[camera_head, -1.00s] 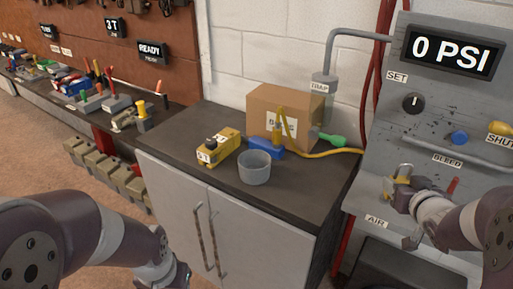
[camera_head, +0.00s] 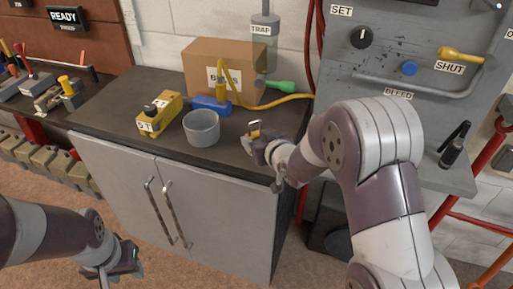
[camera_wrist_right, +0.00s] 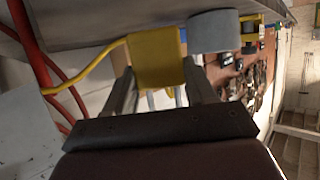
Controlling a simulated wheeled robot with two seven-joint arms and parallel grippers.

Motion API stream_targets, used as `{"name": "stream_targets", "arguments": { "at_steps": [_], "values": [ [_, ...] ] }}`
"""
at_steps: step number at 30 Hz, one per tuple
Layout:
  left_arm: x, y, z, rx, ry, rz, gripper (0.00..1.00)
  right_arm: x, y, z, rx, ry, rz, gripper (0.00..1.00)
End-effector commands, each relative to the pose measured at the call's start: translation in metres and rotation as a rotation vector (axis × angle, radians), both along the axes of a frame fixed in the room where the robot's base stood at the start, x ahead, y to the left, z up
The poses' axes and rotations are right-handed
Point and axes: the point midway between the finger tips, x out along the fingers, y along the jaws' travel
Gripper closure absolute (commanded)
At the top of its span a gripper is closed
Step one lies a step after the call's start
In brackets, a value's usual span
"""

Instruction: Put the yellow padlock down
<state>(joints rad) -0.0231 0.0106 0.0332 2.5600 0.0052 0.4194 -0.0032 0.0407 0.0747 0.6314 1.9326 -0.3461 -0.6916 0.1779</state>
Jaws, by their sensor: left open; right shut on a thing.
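The yellow padlock (camera_wrist_right: 155,60) is between the two fingers of my right gripper (camera_wrist_right: 162,90) in the right wrist view. In the head view my right gripper (camera_head: 256,143) is over the right end of the dark cabinet top, right of the grey cup, and the padlock's shackle (camera_head: 254,126) sticks up there. The gripper hides most of the padlock's body. I cannot tell whether the padlock touches the top. My left gripper (camera_head: 125,268) is open and empty, low in front of the cabinet doors.
The cabinet top (camera_head: 115,118) holds a grey cup (camera_head: 202,132), a yellow box (camera_head: 158,113), a blue block (camera_head: 211,104) with a yellow hose, and a cardboard box (camera_head: 205,65). The grey panel (camera_head: 400,65) stands to the right. The top's front right corner is partly clear.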

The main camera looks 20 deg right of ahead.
Motion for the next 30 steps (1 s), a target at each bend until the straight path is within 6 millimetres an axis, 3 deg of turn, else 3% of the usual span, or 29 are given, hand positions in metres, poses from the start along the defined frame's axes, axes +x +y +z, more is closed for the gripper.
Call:
{"name": "stream_targets", "arguments": {
  "at_steps": [1, 4, 16, 17, 19, 30],
  "values": [
    [0.000, 0.000, -0.003, 0.000, 0.000, 0.000, 0.57, 0.000, 0.000, -0.013, 0.001, 0.003, -0.001, 0.82],
    [0.000, 0.000, -0.004, 0.000, 0.000, 0.000, 0.57, 0.000, -0.001, -0.025, 0.001, 0.000, -0.001, 0.82],
    [0.000, 0.000, -0.009, 0.000, 0.000, 0.000, 0.57, 0.000, -0.001, -0.032, 0.000, -0.002, -0.001, 0.82],
    [0.000, 0.000, -0.008, 0.000, 0.000, 0.000, 0.57, 0.000, -0.001, -0.032, 0.000, -0.001, -0.001, 0.42],
    [0.000, 0.000, -0.007, 0.000, 0.000, 0.000, 0.57, 0.000, -0.001, -0.031, 0.000, -0.001, -0.001, 0.19],
    [0.000, 0.000, -0.001, 0.000, 0.000, 0.000, 0.57, -0.002, -0.001, -0.023, 0.000, -0.001, -0.001, 0.19]
  ]
}}
